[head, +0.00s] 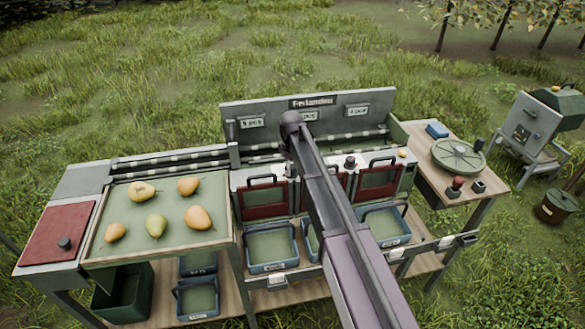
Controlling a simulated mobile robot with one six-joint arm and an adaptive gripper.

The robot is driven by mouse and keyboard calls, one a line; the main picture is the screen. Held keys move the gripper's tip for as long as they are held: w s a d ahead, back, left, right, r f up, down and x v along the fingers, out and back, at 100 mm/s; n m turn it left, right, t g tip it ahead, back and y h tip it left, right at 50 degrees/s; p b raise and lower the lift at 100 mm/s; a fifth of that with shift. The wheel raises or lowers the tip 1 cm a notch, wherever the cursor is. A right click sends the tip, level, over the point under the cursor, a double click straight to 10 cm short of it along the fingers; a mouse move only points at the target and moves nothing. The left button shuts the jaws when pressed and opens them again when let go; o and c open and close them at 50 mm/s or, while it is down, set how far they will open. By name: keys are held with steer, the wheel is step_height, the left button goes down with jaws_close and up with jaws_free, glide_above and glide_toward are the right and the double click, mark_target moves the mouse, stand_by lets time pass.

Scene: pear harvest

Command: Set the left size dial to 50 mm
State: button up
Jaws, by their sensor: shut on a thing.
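The grading bench has a light panel above its red gates. One dark knob (291,169) shows on this panel just left of my arm, and another dark knob (350,162) shows to the right of it. I cannot tell which knob is the left size dial, and no dial marking is readable. My arm crosses the middle of the bench and covers part of the panel. My gripper is hidden behind the arm, so its hold and contact cannot be seen.
Several pears lie on the green tray (181,241) at left. Red gates (264,201) and blue crates (270,265) line the bench front. A round green disc (458,155) lies on the right side table. A grey machine (530,130) stands farther right on the grass.

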steer(key=o, duration=1.1)
steer(key=shift+o, duration=0.2)
